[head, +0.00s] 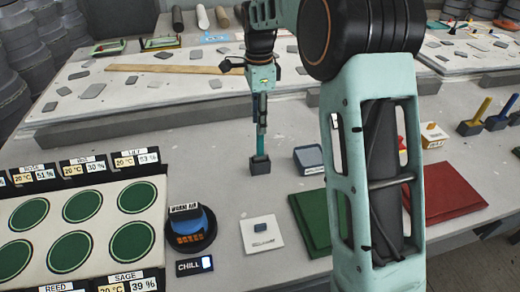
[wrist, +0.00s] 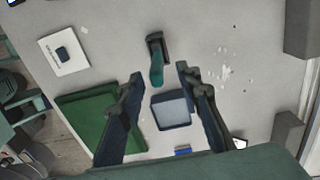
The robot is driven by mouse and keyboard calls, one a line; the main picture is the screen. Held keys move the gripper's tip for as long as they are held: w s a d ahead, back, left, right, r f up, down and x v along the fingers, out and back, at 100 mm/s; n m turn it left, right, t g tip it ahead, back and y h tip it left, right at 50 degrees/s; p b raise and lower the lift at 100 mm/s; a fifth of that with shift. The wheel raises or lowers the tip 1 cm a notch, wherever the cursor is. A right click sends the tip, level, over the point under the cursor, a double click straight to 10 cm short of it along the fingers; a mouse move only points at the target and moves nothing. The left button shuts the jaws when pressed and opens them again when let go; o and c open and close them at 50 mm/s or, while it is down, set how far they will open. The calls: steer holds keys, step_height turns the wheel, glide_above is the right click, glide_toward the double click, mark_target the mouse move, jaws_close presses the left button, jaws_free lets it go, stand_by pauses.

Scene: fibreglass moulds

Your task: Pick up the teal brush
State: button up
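The teal brush (head: 260,145) stands upright in a small dark block (head: 260,166) on the grey table in the head view. In the wrist view the brush (wrist: 156,72) shows between my fingertips, with its dark block (wrist: 154,43) just beyond. My gripper (head: 261,118) points down from above onto the brush's upper part. In the wrist view my gripper (wrist: 159,72) is open, with a finger on either side of the brush and a visible gap to each. I cannot tell how far down the fingers reach along the handle.
A grey-blue box (head: 308,158) stands close to the right of the brush. A green panel (head: 312,218) and a red panel (head: 450,198) lie nearer me. A white card (head: 262,234) and a round warm-air device (head: 190,230) lie in front. Yellow and blue brushes (head: 497,118) stand at the right.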

mark_target(260, 155)
steer(key=f, duration=0.8)
steer(key=shift+s+d, duration=0.1)
steer(key=shift+s, duration=0.15)
jaws_close()
